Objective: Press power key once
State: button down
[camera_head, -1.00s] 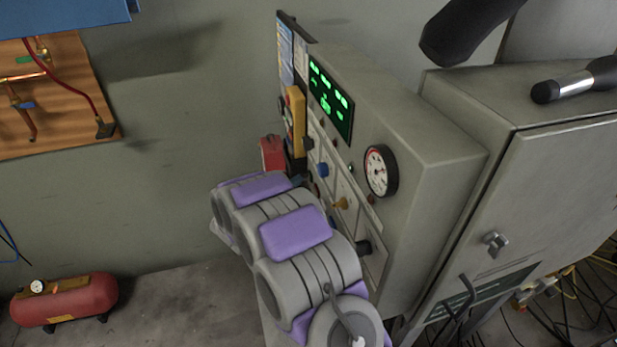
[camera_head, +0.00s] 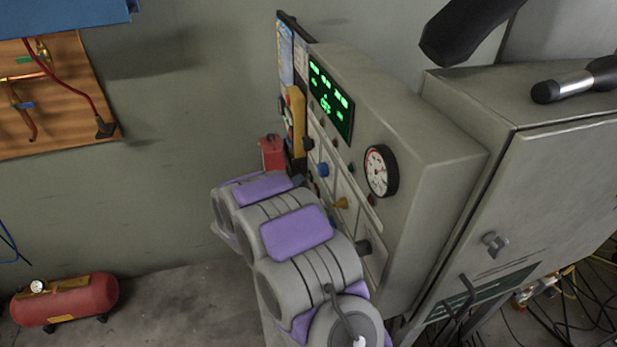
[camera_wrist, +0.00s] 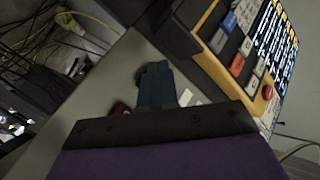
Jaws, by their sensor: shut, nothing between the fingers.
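The yellow pendant (camera_wrist: 190,55) shows in the wrist view at the upper right, with blue, white and orange keys (camera_wrist: 237,65) and a round red button (camera_wrist: 267,92). Its key labels are too small to read, so I cannot tell which is the power key. In the head view the pendant (camera_head: 296,108) stands at the left end of the grey panel. My gripper (camera_wrist: 155,125) is shut and empty; its dark edge and purple cover fill the bottom of the wrist view, below and left of the pendant. Its fingertips are hidden in the head view behind my arm.
The grey cabinet (camera_head: 425,130) carries a lit green display (camera_head: 331,97), a round gauge (camera_head: 380,170) and a blue knob (camera_head: 323,170). A red object (camera_head: 272,152) is left of the pendant. A red compressor (camera_head: 65,300) stands on the floor at left.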

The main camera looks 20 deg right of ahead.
jog(key=shift+d+r, duration=0.1)
jog(key=shift+d, duration=0.3)
jog(key=shift+d, duration=0.4)
dwell(0.6)
jog(key=shift+a, duration=0.1)
jog(key=shift+s+a+p, duration=0.1)
jog(key=shift+a+p, duration=0.3)
jog(key=shift+a, duration=0.25)
jog(key=shift+a, duration=0.1)
jog(key=shift+a+p, duration=1.05)
jog(key=shift+a, duration=1.4)
